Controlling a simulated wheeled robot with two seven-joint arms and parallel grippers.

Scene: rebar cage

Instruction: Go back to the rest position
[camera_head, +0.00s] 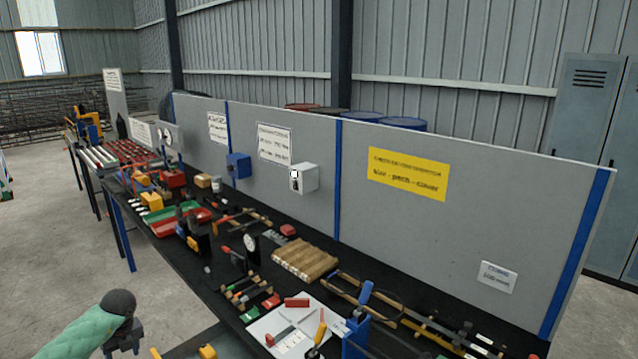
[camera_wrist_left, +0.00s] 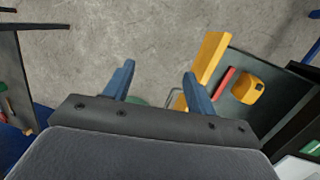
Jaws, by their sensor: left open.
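My left gripper (camera_head: 122,345) shows at the lower left of the head view, at the end of a green-sleeved arm. It is low, in front of the workbench and apart from it. In the left wrist view its two blue fingers (camera_wrist_left: 157,84) are spread, with bare concrete floor beyond them. A small green patch shows low between the fingers, and I cannot tell what it is. My right gripper is in neither view.
A long black workbench (camera_head: 190,262) carries tools, a white sheet and a wooden slatted block (camera_head: 305,262). A grey panel (camera_head: 480,225) stands behind it. In the wrist view, a yellow bar (camera_wrist_left: 208,62) and a yellow box (camera_wrist_left: 247,88) lie right of the fingers.

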